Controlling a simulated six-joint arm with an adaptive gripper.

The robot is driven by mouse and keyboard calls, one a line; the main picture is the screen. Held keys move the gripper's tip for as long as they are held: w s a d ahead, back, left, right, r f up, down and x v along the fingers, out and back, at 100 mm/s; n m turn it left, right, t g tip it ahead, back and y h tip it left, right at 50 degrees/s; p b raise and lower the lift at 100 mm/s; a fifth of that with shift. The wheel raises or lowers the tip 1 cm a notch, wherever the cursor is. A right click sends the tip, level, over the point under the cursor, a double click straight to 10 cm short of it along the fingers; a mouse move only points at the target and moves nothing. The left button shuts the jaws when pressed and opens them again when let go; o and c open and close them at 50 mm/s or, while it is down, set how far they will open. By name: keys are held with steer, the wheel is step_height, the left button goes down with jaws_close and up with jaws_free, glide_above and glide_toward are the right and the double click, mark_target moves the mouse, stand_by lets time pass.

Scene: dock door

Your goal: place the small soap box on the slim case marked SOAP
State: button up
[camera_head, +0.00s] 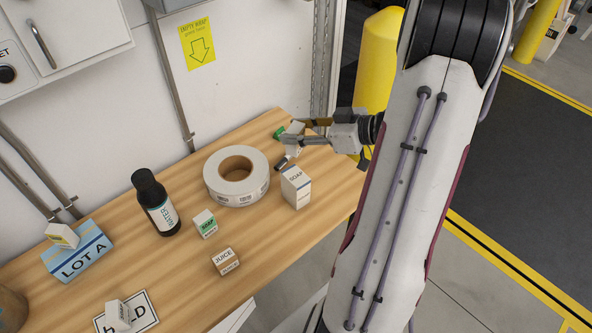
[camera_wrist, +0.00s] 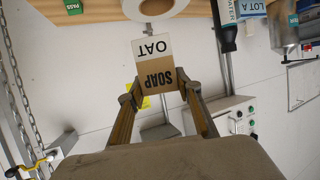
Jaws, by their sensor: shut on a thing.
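The small soap box (camera_wrist: 157,75) is between my fingertips. In the wrist view it has a white part reading OAT and a brown part reading SOAP; the SOAP lettering is upside down there. In the head view my gripper (camera_head: 294,138) is shut on it near the right end of the table, and only a pale part of the box shows. The slim case marked SOAP (camera_head: 296,187) is white with a dark stripe and stands upright on the table. My gripper is beyond it, toward the wall, and apart from it.
A tape roll (camera_head: 236,176), a dark bottle (camera_head: 158,203), a green-and-white box (camera_head: 205,224) and a JUICE box (camera_head: 226,262) stand left of the case. A LOT A box (camera_head: 76,253) carries a smaller box. A green tag (camera_wrist: 72,6) lies near the wall. The table's front right is clear.

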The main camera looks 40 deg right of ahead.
mark_target(301, 148)
steer(key=shift+f, duration=2.85)
steer(key=shift+f, duration=2.05)
steer(key=shift+f, duration=0.15)
steer(key=o, duration=1.1)
steer(key=shift+o, duration=0.2)
steer(key=shift+r, duration=0.2)
steer(key=v, duration=1.2)
